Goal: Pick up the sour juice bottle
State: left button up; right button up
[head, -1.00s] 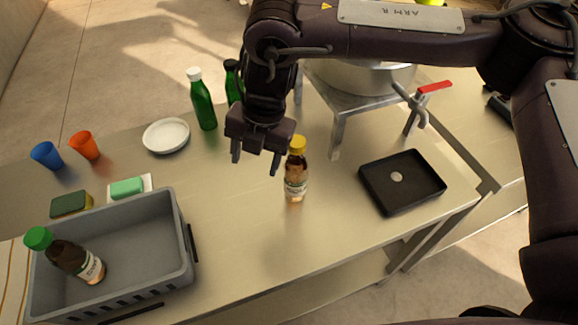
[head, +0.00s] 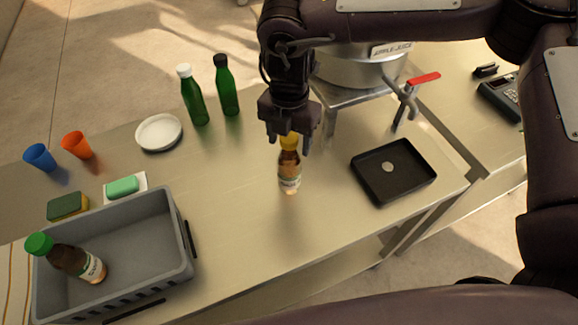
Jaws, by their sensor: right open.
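A brown juice bottle with a yellow cap (head: 289,172) stands upright on the steel table. A second brown bottle with a green cap (head: 70,257) leans inside the grey crate (head: 192,262). The labels are too small to read, so I cannot tell which is the sour juice. My right gripper (head: 289,143) is open, with its fingers on either side of the yellow cap in the picture. I cannot tell whether they touch it. My left gripper is not in view.
Two green bottles (head: 194,101) and a white plate (head: 159,132) stand at the back. Blue (head: 40,158) and orange (head: 76,145) cups and sponges (head: 123,187) are at the left. A steel pot (head: 350,68) and a black tray (head: 425,178) are right of the gripper.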

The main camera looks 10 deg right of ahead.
jog(key=shift+f, duration=0.15)
jog(key=shift+c, duration=0.3)
grip_shut()
